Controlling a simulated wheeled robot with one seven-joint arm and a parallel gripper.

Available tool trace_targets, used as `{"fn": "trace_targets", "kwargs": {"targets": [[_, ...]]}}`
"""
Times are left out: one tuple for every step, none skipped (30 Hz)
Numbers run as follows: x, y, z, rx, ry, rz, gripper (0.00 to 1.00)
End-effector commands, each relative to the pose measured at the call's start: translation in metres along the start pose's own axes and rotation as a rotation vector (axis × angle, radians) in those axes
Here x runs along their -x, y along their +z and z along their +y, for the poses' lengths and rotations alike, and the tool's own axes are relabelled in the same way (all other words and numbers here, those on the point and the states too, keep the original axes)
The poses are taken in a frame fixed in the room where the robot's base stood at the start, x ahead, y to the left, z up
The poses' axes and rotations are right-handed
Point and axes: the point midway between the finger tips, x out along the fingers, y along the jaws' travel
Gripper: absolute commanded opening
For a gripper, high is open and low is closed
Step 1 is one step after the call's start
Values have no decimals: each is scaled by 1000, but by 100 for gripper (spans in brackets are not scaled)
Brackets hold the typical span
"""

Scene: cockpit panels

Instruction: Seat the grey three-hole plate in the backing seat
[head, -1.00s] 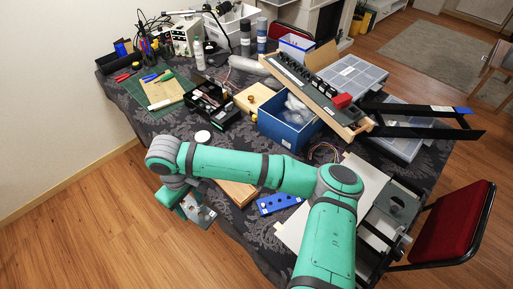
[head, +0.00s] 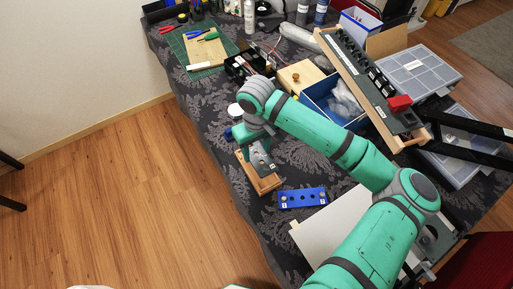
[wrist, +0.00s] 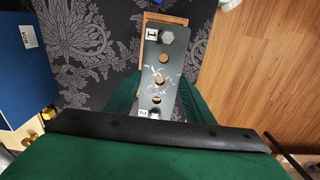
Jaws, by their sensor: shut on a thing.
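The grey three-hole plate (head: 262,160) is in my gripper (head: 257,147), tilted, in front of or over a wooden tray near the table's left edge. In the wrist view the plate (wrist: 172,75) runs lengthwise away from the jaws. It has holes along its middle, a hex bolt head and a label "1" at the far end, and a label "2" at the near end. The green fingers (wrist: 157,105) show at both sides of its near part. I cannot tell which thing is the backing seat.
The wooden tray (head: 269,184) is close under the plate. A blue holed plate (head: 303,198) lies to its right. A blue box (head: 325,112) and a wood-framed panel (head: 370,80) stand further back. A white board (head: 330,235) lies in front. Floor is clear left of the table.

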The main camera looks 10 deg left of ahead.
Motion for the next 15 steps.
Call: {"fn": "trace_targets", "kwargs": {"targets": [[0, 1, 2, -4, 0, 0, 23], [0, 2, 2, -5, 0, 0, 23], [0, 2, 2, -5, -1, -1, 23], [0, 2, 1, -5, -1, -1, 23], [-2, 2, 1, -4, -1, -1, 23], [-4, 2, 1, -3, 0, -2, 23], [-6, 1, 0, -1, 0, -2, 23], [-9, 1, 0, 1, 0, -2, 23], [-12, 1, -1, 3, -1, -3, 23], [-14, 0, -2, 4, -1, -3, 23], [-17, 0, -3, 5, -1, -3, 23], [-20, -1, -3, 5, -1, -2, 23], [-23, -1, -3, 6, -1, -2, 23], [-26, -1, -4, 7, -1, -2, 23], [-29, -1, -4, 7, -1, -2, 23]]}}
